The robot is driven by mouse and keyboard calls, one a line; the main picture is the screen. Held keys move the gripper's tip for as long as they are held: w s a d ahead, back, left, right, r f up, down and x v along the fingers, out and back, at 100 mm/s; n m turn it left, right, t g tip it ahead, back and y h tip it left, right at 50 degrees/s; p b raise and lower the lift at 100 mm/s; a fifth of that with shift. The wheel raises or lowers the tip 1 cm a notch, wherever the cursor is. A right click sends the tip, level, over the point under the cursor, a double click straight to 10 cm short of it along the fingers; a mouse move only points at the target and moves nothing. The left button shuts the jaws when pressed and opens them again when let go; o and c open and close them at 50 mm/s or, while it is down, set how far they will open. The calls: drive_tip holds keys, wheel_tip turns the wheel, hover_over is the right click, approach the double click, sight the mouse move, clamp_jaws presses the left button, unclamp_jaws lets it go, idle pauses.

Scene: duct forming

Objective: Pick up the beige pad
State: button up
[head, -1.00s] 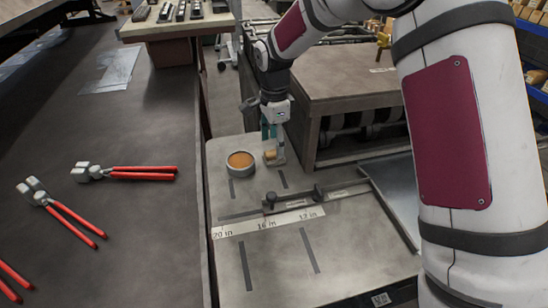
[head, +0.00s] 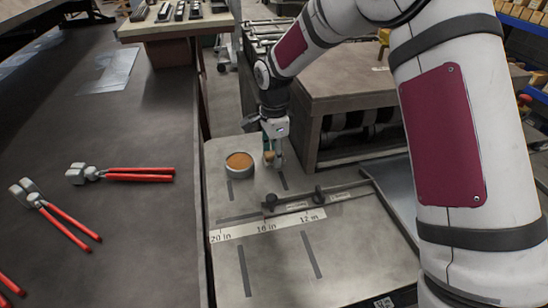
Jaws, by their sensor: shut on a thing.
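My gripper (head: 272,160) points down over the far part of the grey worktable (head: 275,265), to the right of a round tin. It is shut on a small beige pad (head: 269,156), which shows between the fingers. The pad is small in this view and partly hidden by the fingers. I cannot tell how far it is above the table surface. The round grey tin (head: 239,162) with an orange-brown top stands just left of the gripper, apart from it.
A ruler strip (head: 265,227) and a dark bar with knobs (head: 292,203) lie nearer on the worktable. A brown-topped machine (head: 350,85) stands close right of the gripper. Red-handled pliers (head: 125,174) lie on the dark bench (head: 120,240) at left. The near worktable is mostly clear.

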drive_tip(key=shift+r, duration=0.1)
wheel_tip(320, 180, up, 18)
drive_tip(key=p, duration=0.4)
drive_tip(key=o, duration=0.5)
drive_tip(key=c, duration=0.3)
